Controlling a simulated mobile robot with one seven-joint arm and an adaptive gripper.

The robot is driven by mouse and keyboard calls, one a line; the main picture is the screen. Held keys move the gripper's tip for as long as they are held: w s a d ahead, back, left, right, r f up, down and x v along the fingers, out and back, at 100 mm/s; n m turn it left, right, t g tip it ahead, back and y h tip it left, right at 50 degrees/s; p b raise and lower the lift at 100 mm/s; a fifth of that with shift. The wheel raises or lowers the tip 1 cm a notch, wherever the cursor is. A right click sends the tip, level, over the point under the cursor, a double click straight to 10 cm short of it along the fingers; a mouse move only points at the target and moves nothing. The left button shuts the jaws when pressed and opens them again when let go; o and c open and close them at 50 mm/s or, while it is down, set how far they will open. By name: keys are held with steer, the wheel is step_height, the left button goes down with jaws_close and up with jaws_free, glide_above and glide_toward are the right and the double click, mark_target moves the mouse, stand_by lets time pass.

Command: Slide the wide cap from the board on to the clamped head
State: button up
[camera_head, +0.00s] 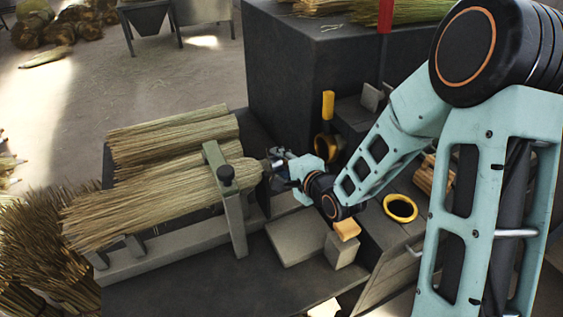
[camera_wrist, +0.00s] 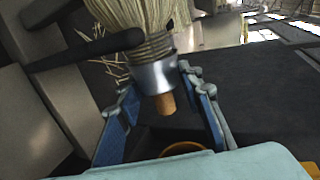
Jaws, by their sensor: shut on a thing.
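The clamped head (camera_head: 150,205) is a straw bundle lying on its side under a clamp bar with a dark knob (camera_head: 226,173). Its wound neck (camera_wrist: 153,46) shows in the wrist view. A silver metal cap (camera_wrist: 153,75) sits at the end of this neck, with a wooden stub (camera_wrist: 165,104) sticking out of it. My gripper (camera_wrist: 157,80) has its two blue fingers on either side of the cap and is shut on it. In the head view my gripper (camera_head: 284,168) is at the head's right end, where it partly hides the cap. How far the cap covers the neck is unclear.
A grey board (camera_head: 297,238) lies in front of my gripper, with a small block (camera_head: 340,250) and an orange piece (camera_head: 347,229) to its right. A yellow-and-black ring (camera_head: 400,208) lies farther right. A large dark box (camera_head: 300,70) stands behind. More straw (camera_head: 175,137) lies behind the head.

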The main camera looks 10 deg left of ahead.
steer(key=o, duration=0.9)
